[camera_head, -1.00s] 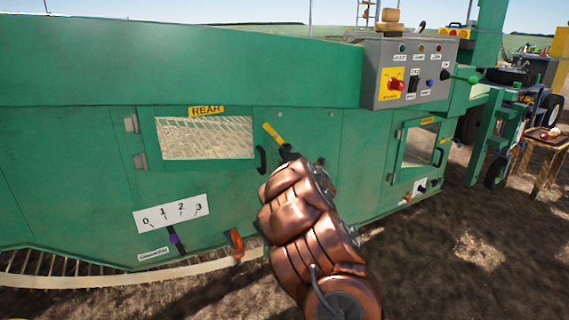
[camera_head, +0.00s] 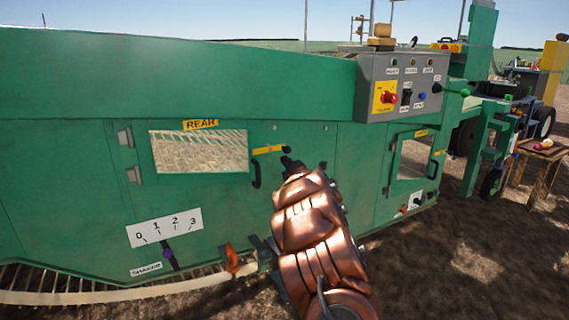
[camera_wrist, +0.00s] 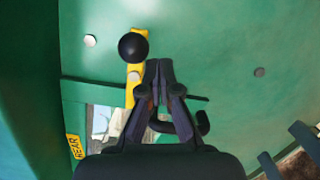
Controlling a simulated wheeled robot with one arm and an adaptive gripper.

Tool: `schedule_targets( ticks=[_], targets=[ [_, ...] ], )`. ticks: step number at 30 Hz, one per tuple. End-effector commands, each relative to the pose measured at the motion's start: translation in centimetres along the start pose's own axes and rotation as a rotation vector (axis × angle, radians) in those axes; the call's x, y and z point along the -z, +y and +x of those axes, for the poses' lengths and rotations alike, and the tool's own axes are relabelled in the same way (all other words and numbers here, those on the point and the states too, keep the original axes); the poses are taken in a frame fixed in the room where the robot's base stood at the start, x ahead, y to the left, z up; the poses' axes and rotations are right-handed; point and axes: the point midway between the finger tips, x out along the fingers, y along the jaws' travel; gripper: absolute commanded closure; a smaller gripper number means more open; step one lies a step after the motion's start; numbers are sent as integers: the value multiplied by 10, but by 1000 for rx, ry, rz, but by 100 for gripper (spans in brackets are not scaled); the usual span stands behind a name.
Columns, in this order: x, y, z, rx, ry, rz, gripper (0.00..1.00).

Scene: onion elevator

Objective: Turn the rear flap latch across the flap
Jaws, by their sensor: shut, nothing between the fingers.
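The yellow rear flap latch (camera_head: 268,149) lies about level in the head view, at the upper right edge of the rear flap (camera_head: 239,181). In the wrist view the latch (camera_wrist: 136,93) is a yellow bar with a black ball knob (camera_wrist: 133,47); its lower end reaches over the flap edge. My gripper (camera_head: 289,162) is shut and empty, just right of the latch in the head view. In the wrist view my gripper (camera_wrist: 159,68) is close beside the bar and knob; whether it touches cannot be told. It partly hides the flap's black handle (camera_wrist: 199,126).
The grey control box (camera_head: 409,85) with a red knob stands up right. A second flap (camera_head: 411,160) is further right. An orange lever (camera_head: 231,258) and the shaker scale (camera_head: 165,228) are below. Open soil (camera_head: 450,250) lies right of the machine.

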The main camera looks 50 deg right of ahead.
Motion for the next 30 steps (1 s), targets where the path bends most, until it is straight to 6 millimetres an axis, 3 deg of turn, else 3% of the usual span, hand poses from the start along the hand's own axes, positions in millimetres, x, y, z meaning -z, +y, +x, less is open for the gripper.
schedule_targets(
  ticks=[30],
  targets=[
    [-4, 1, 0, -3, -5, 2, 100]
  ],
)
